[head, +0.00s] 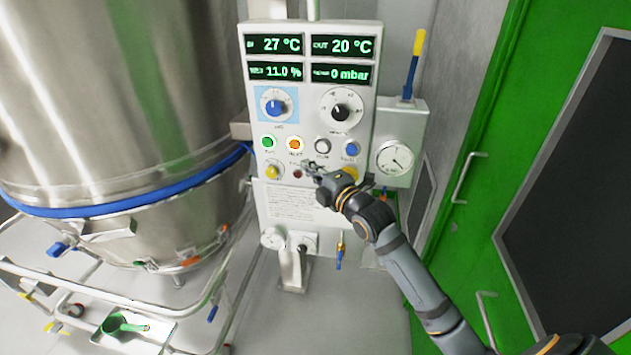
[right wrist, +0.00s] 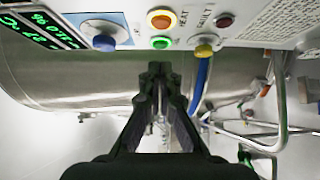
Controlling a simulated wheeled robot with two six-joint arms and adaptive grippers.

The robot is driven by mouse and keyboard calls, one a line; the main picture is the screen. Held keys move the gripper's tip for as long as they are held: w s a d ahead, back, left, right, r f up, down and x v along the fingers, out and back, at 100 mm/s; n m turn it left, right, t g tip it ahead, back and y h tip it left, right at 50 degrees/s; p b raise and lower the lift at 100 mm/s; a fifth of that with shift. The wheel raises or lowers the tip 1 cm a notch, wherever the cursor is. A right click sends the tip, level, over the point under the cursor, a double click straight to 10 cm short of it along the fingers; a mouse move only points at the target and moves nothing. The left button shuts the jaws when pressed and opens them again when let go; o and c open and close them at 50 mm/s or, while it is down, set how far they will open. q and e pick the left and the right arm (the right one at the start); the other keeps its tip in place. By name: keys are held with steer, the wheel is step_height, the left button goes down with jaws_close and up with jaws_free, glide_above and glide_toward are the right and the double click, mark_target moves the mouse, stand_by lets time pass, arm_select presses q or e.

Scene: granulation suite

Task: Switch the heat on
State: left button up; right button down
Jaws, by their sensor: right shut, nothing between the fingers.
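The orange heat button (head: 295,144) sits in the button row of the white control panel (head: 290,206), beside the green button (head: 268,143). Its label seems to read HEAT. My right gripper (head: 308,167) is shut and empty, just below and right of the orange button in the head view. In the right wrist view its fingertips (right wrist: 155,68) point below both buttons; contact with the panel cannot be told. My left gripper is not in view.
Displays read 27 °C, 20 °C, 11.0 % and 0 mbar. A steel vessel (head: 120,90) stands left, a green door (head: 480,130) right.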

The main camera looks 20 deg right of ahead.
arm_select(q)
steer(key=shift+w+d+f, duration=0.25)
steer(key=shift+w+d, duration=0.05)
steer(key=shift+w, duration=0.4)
arm_select(e)
steer(key=s, duration=0.3)
steer(key=shift+s+d, duration=0.15)
steer(key=shift+d, duration=0.05)
steer(key=shift+r, duration=0.1)
